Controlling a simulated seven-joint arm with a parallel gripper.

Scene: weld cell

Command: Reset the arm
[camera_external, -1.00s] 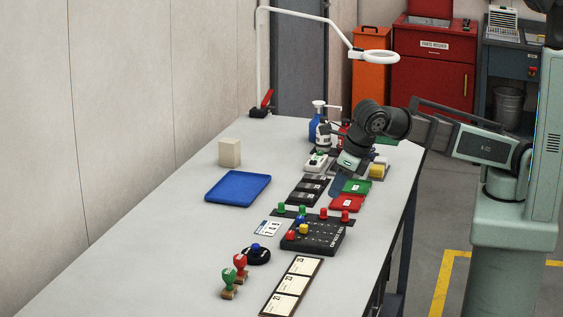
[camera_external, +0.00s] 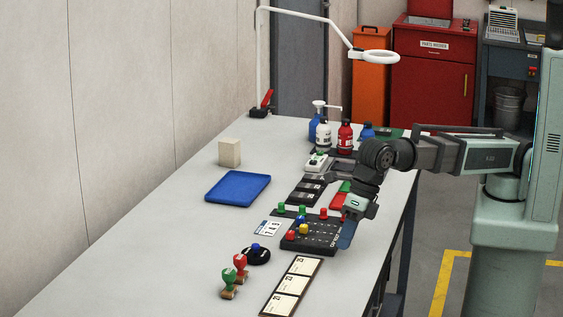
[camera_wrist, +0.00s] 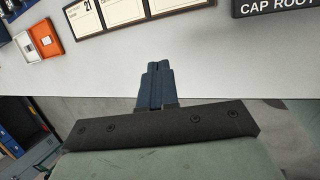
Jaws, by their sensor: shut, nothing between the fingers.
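My gripper (camera_external: 347,234) hangs over the right edge of the table, close to the right side of the black cap board. Its blue fingers are together with nothing between them. In the wrist view the shut fingers (camera_wrist: 157,70) point over bare grey tabletop near the table's edge. My arm reaches in from the right and bends down at the wrist.
The black cap board (camera_external: 318,236) with coloured caps is beside my gripper. A card frame (camera_external: 292,286), two stamps (camera_external: 238,264), a blue tray (camera_external: 238,189) and several bottles (camera_external: 345,137) stand on the table (camera_external: 180,245). The front right tabletop is clear.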

